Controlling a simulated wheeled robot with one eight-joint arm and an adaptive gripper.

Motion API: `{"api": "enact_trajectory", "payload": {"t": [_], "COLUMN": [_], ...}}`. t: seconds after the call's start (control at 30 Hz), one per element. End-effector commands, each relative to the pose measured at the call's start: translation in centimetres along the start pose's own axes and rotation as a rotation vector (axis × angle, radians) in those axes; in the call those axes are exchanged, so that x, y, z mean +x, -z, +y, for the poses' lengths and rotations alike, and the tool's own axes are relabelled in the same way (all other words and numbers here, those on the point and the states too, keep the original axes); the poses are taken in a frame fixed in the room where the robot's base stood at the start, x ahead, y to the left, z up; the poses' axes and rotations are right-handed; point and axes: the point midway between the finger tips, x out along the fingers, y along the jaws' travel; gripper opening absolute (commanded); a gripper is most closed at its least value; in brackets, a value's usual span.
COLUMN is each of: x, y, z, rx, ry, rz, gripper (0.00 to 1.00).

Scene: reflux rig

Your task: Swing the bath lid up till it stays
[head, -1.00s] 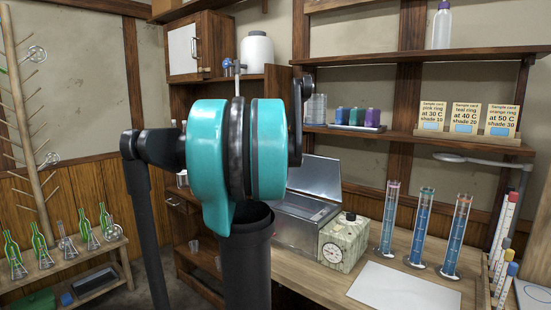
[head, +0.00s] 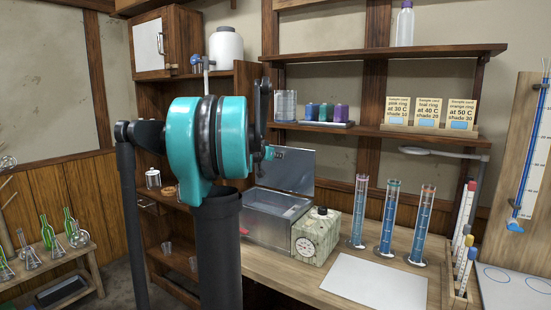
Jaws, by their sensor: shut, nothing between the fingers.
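The bath (head: 272,228) is a metal box on the bench, just right of my arm in the head view. Its bath lid (head: 292,166) stands raised at the back edge, close to upright, and the inside of the bath shows open. My teal and dark arm covers the left part of the bath and lid. A small teal piece, probably of my arm, shows at the lid's upper left; I cannot tell whether it touches the lid. My gripper's fingers are not visible.
A dial box (head: 317,238) stands close in front of the bath at right. Several tall cylinders (head: 392,218) and a white sheet (head: 378,280) are further right on the bench. A shelf (head: 350,131) with sample cards runs above.

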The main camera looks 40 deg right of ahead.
Motion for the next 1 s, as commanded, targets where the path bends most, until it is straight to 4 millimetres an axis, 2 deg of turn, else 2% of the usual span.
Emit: {"api": "enact_trajectory", "payload": {"t": [0.47,0.67,1.0], "x": [3.2,2.0,-1.7], "y": [1.0,1.1,1.2], "z": [0.0,0.0,-0.1], "rx": [0.000,-0.001,-0.001], "ry": [0.000,0.001,0.001], "rz": [0.000,0.000,0.000], "gripper": [0.00,0.00,0.00]}}
